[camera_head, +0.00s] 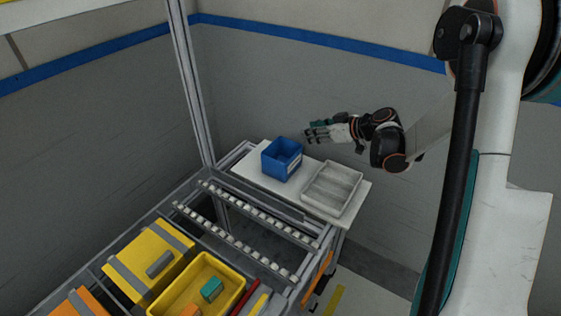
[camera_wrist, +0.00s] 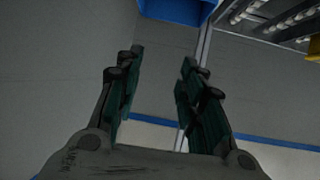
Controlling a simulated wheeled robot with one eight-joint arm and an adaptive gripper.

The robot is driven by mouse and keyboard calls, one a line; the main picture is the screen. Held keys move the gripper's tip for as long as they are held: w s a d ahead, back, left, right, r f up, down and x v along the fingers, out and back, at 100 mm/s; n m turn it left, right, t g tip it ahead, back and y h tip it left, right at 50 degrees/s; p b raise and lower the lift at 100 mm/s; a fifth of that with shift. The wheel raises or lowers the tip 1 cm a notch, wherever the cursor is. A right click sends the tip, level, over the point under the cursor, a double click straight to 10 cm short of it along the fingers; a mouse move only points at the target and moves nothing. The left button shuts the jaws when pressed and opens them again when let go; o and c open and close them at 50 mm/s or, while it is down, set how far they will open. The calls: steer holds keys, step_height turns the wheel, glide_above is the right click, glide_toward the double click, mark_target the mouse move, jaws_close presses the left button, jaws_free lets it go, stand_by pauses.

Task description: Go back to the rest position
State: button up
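My gripper (camera_head: 318,131) is at the end of my arm, which reaches in from the right in the head view. It hangs in the air near the blue bin (camera_head: 282,159) and the grey tray (camera_head: 332,188), both on a white shelf board. In the wrist view my gripper (camera_wrist: 158,80) has its two dark green fingers apart, with nothing between them. The blue bin also shows in the wrist view (camera_wrist: 178,10) at the top edge. The inside of the bin is only partly visible.
Roller rails (camera_head: 240,228) run in front of the white board (camera_head: 262,187). A yellow tray (camera_head: 235,272) with a teal block and an orange block stands at the front, beside a yellow box (camera_head: 135,262). A metal post (camera_head: 188,85) rises left of the bin. Grey walls stand behind.

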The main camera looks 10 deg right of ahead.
steer(key=s+a+r+m+g+h+p, duration=0.1)
steer(key=s+a+r+h+p, duration=0.1)
steer(key=s+a+r, duration=0.45)
steer(key=s+a+r+m+g+h+p, duration=0.15)
steer(key=s+r, duration=0.25)
steer(key=s, duration=0.6)
steer(key=s+d+m+h+b, duration=0.1)
steer(key=s+m+h+b, duration=0.2)
steer(key=s, duration=1.5)
steer(key=shift+s+d+f+m+h, duration=0.2)
steer(key=shift+m+h, duration=0.35)
steer(key=shift+m, duration=0.6)
